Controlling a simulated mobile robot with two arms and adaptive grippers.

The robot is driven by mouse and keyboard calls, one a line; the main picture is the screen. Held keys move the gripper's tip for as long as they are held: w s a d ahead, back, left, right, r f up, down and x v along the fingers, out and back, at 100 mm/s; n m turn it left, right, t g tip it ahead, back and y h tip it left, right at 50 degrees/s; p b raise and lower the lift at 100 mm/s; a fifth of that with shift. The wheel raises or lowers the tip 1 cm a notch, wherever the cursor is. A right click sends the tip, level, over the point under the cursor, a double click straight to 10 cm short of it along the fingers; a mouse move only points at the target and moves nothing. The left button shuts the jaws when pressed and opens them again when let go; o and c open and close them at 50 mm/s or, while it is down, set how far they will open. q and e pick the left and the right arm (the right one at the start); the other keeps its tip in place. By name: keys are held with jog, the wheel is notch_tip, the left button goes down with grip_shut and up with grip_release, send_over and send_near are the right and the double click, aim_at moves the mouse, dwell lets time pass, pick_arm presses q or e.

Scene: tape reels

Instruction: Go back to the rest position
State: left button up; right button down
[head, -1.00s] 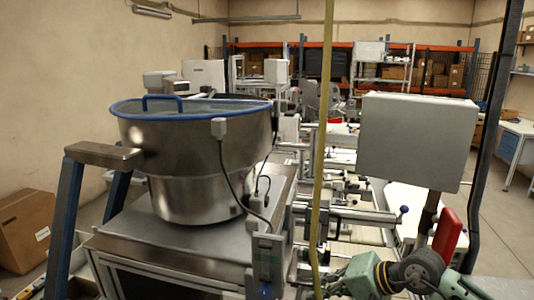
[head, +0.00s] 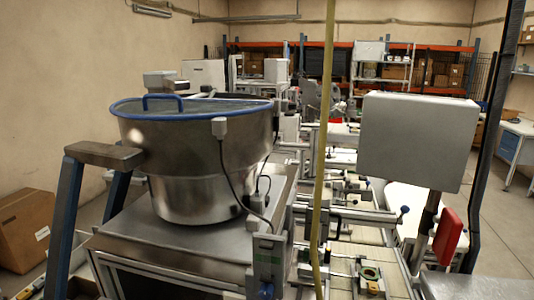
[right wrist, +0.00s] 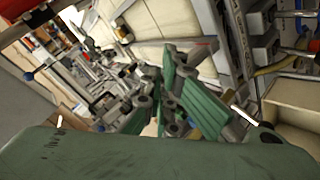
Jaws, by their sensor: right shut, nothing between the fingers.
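My right gripper (right wrist: 178,100) shows in the right wrist view, its green-padded fingers shut with nothing held between them. Behind it are a pale conveyor strip and metal machine frames, at a steep tilt. In the head view neither gripper shows. A metal bowl feeder (head: 197,160) with a blue rim stands on a steel-topped cabinet (head: 180,245) at left centre.
A grey box (head: 418,140) on a post and a red part (head: 447,236) stand at the right. A yellow hose (head: 325,130) hangs down the middle. A cardboard box (head: 26,230) lies at the left. Open floor shows at the far right.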

jog(key=s+a+f+m+g+y, duration=0.1)
jog(key=s+f+m+g, duration=0.3)
jog(key=s, duration=0.5)
jog(key=s+a+f+m+g+y, duration=0.1)
jog(key=s+a+f+m+g, duration=0.15)
jog(key=s+f, duration=0.45)
notch_tip(320, 180, down, 31)
jog(key=s+g+b, duration=0.2)
jog(key=s+b, duration=0.1)
jog(key=b, duration=0.4)
jog(key=s+d+f+b, duration=0.2)
jog(key=s+f+b, duration=0.1)
jog(key=s+f, duration=0.5)
jog(key=s+d+f+g+b, duration=0.1)
jog(key=s+d+f+b, duration=0.1)
jog(key=s+f, duration=0.6)
notch_tip(320, 180, down, 6)
jog(key=shift+s+r+b, duration=0.15)
jog(key=shift+s+b, duration=0.2)
jog(key=shift+b, duration=0.1)
jog(key=shift+s+a+n, duration=0.1)
jog(key=shift+n, duration=0.15)
